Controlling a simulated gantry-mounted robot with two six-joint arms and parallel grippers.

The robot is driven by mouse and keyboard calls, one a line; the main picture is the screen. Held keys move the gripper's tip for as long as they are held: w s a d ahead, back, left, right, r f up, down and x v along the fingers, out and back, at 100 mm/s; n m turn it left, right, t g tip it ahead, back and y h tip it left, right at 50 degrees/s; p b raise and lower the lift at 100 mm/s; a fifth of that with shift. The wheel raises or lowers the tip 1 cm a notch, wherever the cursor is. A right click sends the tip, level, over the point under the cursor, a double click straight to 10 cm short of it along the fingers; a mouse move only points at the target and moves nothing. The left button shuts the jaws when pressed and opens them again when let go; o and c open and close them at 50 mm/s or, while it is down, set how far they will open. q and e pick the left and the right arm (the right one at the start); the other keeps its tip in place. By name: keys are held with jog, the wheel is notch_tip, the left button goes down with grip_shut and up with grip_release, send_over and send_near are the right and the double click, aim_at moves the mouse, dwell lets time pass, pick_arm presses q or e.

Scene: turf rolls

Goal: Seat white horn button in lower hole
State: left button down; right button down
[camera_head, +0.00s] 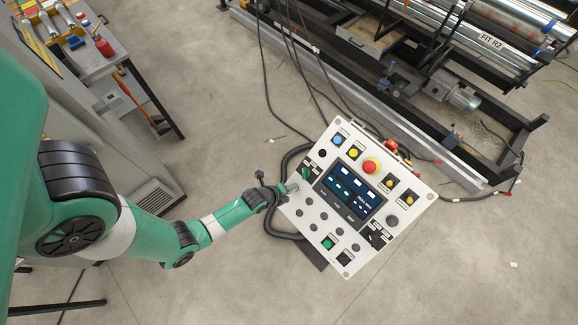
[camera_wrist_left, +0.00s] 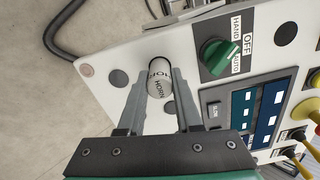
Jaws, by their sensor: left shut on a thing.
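The white horn button (camera_wrist_left: 160,80), a round cap lettered HORN, is between the fingers of my left gripper (camera_wrist_left: 161,88), which is shut on it. In the head view my left gripper (camera_head: 284,190) is at the left edge of the control panel (camera_head: 340,262). One dark hole (camera_wrist_left: 118,78) shows left of the button, and another dark round spot (camera_wrist_left: 170,107) shows between the fingers below it. The button's underside is hidden, so I cannot tell if it touches the panel or sits in a hole. My right gripper is not in view.
A green HAND-OFF-AUTO switch (camera_wrist_left: 220,56) is close to the right finger. The panel also bears a screen (camera_head: 350,188), a red mushroom button (camera_head: 371,166) and several smaller buttons. Black cables (camera_head: 284,170) loop beside the panel.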

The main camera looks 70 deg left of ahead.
pick_arm(q)
jog(key=shift+b+x, duration=0.8)
jog(key=shift+x, duration=0.1)
jog(key=c, duration=0.5)
grip_release()
jog(key=shift+f, duration=0.1)
jog(key=shift+s+d+f, duration=0.1)
jog(key=shift+s+f, duration=0.05)
jog(key=p+v, duration=0.4)
jog(key=v, duration=0.7)
jog(key=shift+r, duration=0.6)
